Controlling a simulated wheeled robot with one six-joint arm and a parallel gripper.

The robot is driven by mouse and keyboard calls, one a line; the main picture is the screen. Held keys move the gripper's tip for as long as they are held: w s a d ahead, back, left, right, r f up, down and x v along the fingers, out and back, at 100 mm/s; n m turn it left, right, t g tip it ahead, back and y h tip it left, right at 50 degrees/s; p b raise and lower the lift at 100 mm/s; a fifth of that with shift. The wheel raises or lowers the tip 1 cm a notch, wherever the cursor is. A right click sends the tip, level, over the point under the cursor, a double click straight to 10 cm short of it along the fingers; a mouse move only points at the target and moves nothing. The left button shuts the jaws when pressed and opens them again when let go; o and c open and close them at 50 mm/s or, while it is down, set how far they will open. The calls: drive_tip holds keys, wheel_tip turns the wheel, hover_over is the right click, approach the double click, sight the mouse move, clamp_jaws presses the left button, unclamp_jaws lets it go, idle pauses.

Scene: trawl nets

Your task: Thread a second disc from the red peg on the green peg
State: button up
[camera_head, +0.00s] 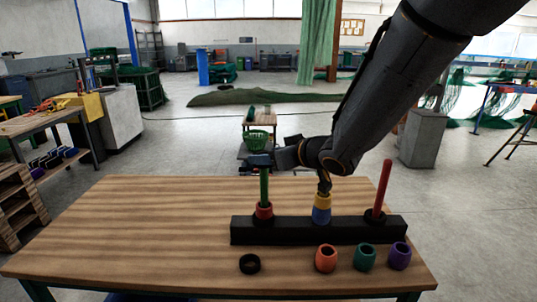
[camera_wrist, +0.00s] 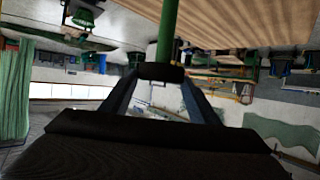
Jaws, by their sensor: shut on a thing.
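My gripper (camera_head: 268,160) is at the top of the green peg (camera_head: 264,186). In the wrist view its fingers are shut on a black disc (camera_wrist: 160,73). The green peg (camera_wrist: 168,30) meets the disc there; I cannot tell whether its tip is inside the hole. A red ring (camera_head: 264,210) sits low on the green peg. The red peg (camera_head: 383,185) stands at the right end of the black base (camera_head: 300,233), tilted in the picture, with a black disc (camera_head: 376,217) around its foot.
Yellow and blue pieces (camera_head: 321,209) are stacked mid-base, below my arm. On the wooden table (camera_head: 130,235) in front lie a black ring (camera_head: 250,264) and orange (camera_head: 326,258), green (camera_head: 364,257) and purple (camera_head: 400,256) pieces. The table's left side is clear.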

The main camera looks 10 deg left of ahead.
drive_tip(key=shift+f, duration=0.1)
drive_tip(key=o, duration=1.2)
drive_tip(key=shift+b+v, duration=0.3)
drive_tip(key=shift+v, duration=3.65)
